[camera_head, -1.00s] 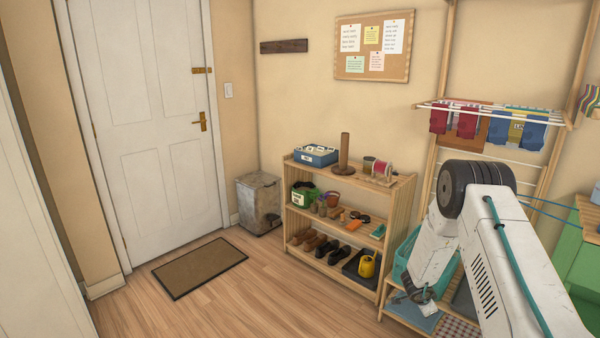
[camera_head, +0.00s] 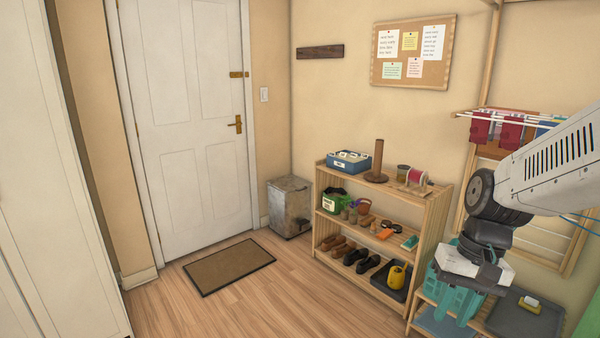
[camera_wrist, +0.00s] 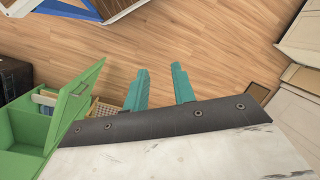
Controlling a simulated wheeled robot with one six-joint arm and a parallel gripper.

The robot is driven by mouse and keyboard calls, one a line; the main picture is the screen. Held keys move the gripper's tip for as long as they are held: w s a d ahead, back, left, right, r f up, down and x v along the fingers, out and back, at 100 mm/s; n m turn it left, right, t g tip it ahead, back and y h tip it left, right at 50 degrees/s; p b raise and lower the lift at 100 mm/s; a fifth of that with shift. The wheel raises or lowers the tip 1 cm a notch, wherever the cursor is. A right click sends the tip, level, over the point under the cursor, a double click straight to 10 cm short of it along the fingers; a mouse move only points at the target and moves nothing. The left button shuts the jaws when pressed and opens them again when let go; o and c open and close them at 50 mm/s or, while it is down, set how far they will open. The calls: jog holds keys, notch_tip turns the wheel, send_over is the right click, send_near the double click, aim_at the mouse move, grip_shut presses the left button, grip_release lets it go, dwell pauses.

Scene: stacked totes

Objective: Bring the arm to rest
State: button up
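My gripper (camera_wrist: 160,72) shows in the wrist view as two teal fingers. They stand apart with only wooden floor between them, so it is open and empty. In the head view my arm reaches in from the right edge, bends at a dark joint and points its white wrist down. The wrist hangs in front of a low bench to the right of the wooden shoe rack (camera_head: 412,208).
A green cabinet (camera_wrist: 82,102) stands left in the wrist view. The bench holds a dark tray (camera_head: 520,318); a drying rack (camera_head: 500,119) is above. A metal bin (camera_head: 289,205), doormat (camera_head: 229,266) and white door (camera_head: 195,110) are farther left. Floor before the rack is clear.

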jog(key=s+r+n+t+h, duration=0.2)
jog(key=s+r, duration=0.6)
jog(key=s, duration=0.5)
jog(key=shift+s+r+n+t, duration=0.15)
jog(key=shift+s+n+t, duration=0.15)
jog(key=shift+s, duration=0.1)
